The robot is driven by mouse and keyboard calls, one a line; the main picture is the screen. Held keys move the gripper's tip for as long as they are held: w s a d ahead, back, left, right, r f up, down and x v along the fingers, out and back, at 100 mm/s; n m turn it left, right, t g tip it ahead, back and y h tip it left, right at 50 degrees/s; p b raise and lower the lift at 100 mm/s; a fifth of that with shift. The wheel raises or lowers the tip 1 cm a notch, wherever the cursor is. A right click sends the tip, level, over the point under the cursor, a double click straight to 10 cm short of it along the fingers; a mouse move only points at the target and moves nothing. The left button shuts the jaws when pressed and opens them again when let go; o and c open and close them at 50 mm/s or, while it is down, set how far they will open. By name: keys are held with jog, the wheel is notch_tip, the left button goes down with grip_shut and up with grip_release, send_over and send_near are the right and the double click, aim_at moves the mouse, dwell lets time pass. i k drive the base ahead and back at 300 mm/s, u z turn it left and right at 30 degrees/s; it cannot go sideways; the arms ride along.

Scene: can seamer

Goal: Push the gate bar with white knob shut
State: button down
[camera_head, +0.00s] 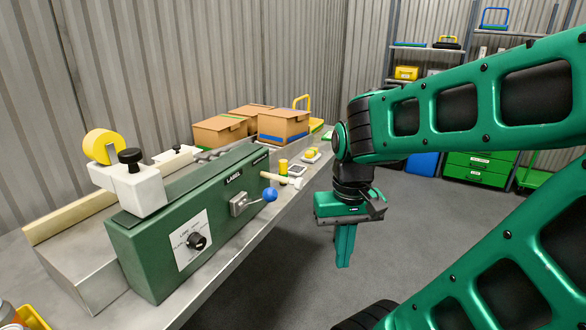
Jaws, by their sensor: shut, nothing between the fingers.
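A short pale bar with a whitish knob-like end (297,183) sticks out over the table's front edge, just beyond the blue-knobbed lever. It looks like the gate bar, but it is small and its pivot is hard to make out. It points outward from the green machine (150,255) toward the aisle. My gripper (343,266) hangs down over open floor to the right of the bar, with clear space between them. Its fingers are together and empty.
The blue-knobbed lever (270,194) juts from the machine's front near the bar. A yellow cylinder (283,166) stands behind the bar. Cardboard boxes (284,126) sit farther along the table. Shelving (430,58) and green drawers (478,168) stand at the back. The grey floor in the aisle is clear.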

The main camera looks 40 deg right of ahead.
aim_at(298, 184)
jog(key=z, duration=0.55)
jog(key=k, duration=1.3)
jog(key=z, duration=0.55)
jog(key=i, duration=1.1)
jog(key=z, duration=0.4)
